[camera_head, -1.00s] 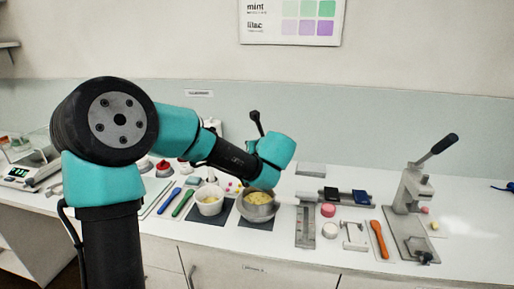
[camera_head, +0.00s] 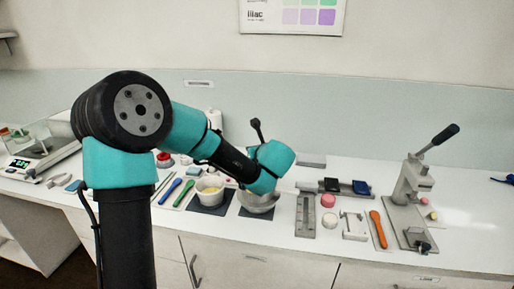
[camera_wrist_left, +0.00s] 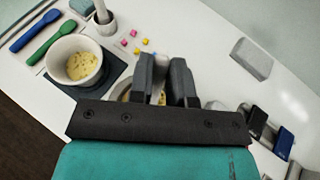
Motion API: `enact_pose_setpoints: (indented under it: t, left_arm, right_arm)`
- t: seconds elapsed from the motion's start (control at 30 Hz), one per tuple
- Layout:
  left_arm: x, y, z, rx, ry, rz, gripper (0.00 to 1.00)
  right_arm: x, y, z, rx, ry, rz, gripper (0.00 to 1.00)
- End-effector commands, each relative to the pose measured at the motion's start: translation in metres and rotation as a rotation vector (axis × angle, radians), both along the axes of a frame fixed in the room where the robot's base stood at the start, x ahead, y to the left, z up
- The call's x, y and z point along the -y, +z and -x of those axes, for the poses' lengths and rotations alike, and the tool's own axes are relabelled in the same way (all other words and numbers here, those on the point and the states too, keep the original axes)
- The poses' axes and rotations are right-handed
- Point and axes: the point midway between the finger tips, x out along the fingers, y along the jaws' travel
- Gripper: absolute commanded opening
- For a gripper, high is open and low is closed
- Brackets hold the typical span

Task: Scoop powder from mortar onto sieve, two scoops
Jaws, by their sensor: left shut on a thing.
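The mortar is a white bowl (camera_head: 209,191) with pale yellow powder in it, on a dark mat; it also shows in the left wrist view (camera_wrist_left: 62,66). A round grey metal vessel (camera_head: 259,205), which looks like the sieve, stands to its right on a second dark mat. My left gripper (camera_wrist_left: 163,88) is over this vessel, shut on a thin pale grey piece (camera_wrist_left: 159,72), likely a tool handle. The fingers and wrist hide the tool's lower end and most of the vessel's inside. My right gripper is in neither view.
Blue (camera_head: 170,190) and green (camera_head: 184,194) spatulas lie left of the mortar. A grey gauge plate (camera_head: 305,216), an orange spatula (camera_head: 377,228) and a lever press (camera_head: 412,200) stand to the right. A scale (camera_head: 30,160) is at far left.

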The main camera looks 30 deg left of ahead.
Motion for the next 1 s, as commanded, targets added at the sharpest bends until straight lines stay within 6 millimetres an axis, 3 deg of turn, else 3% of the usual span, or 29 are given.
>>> enact_pose_setpoints:
  t: [0.33, 1.0]
  left_arm:
    - [0.000, -0.016, 0.000, 0.000, 0.001, 0.000, 0.00]
    - [0.000, -0.017, 0.000, 0.001, 0.000, 0.000, 0.00]
  right_arm:
    - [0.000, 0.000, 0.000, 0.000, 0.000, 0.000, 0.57]
    - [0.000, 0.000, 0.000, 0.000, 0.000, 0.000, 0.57]
